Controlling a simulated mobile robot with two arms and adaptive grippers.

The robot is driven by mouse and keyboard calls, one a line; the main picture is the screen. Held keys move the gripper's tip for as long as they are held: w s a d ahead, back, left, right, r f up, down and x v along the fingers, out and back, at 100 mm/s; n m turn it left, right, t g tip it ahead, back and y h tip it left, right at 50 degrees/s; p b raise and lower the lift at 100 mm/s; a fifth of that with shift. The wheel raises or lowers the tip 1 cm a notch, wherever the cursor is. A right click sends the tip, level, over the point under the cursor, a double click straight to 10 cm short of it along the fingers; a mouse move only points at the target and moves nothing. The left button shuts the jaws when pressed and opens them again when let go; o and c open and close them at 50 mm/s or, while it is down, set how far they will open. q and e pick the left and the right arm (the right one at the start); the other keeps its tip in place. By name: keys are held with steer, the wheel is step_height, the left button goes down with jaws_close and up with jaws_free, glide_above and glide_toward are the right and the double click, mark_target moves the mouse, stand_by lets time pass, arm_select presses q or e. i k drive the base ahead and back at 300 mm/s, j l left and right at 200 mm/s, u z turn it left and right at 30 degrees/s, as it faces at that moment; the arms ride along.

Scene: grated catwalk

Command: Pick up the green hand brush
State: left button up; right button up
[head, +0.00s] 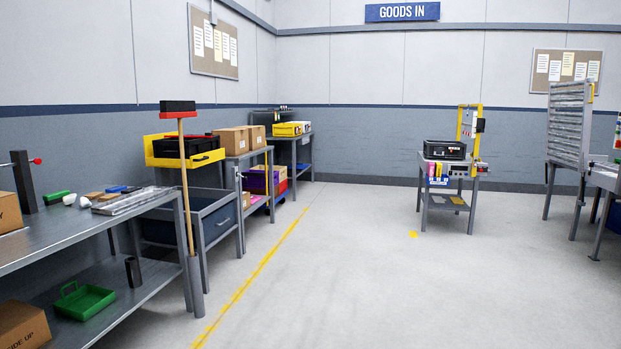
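A small green object (57,197), which looks like the green hand brush, lies on the top of the grey metal bench (85,232) at the left. It is small in the picture, so its bristles cannot be made out. A white item (69,199) is right beside it. A green dustpan-like tray (84,301) sits on the bench's lower shelf. Neither of my grippers is in the head view.
A broom (184,190) stands upright at the bench's right end. Cardboard boxes (22,326) and a dark upright post (24,182) are on the bench. A wheeled-looking cart (448,180) stands further back. The floor (330,270) is clear right of the yellow line.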

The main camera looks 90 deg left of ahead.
mark_target(49, 199)
steer(key=u, duration=4.2)
steer(key=z, duration=3)
steer(key=j+z, duration=0.1)
steer(key=z, duration=0.4)
steer(key=k+j+z, duration=0.1)
steer(key=z, duration=0.35)
steer(key=j+z, duration=0.1)
steer(key=z, duration=0.4)
steer(key=k+z, duration=0.1)
steer(key=z, duration=0.4)
steer(key=u, duration=4.65)
